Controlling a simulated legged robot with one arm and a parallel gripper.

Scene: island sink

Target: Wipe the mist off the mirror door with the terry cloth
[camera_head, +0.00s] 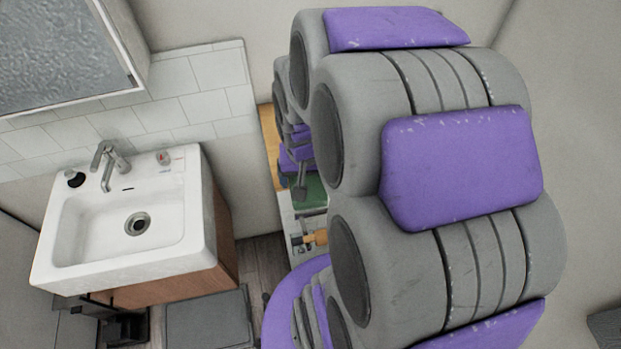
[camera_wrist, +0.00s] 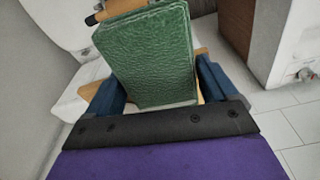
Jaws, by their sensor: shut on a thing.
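The mirror door (camera_head: 58,48) is at the upper left in the head view, tilted in the picture, with a grey, mottled, misty surface. The green terry cloth (camera_wrist: 148,58) looks like a thick folded pad in the wrist view. My gripper (camera_wrist: 155,82) is shut on it, with blue fingers on either side. In the head view, a green patch that looks like the cloth (camera_head: 311,193) shows behind my arm. My arm hides most of the gripper there. The gripper is low and to the right of the mirror, well apart from it.
A white sink (camera_head: 125,218) with a grey faucet (camera_head: 107,165) stands below the mirror on a brown cabinet (camera_head: 170,285). White tiles (camera_head: 188,78) cover the wall between them. A dark mat (camera_head: 208,318) lies on the floor. In the wrist view, a brown cabinet side (camera_wrist: 253,38) stands at the right.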

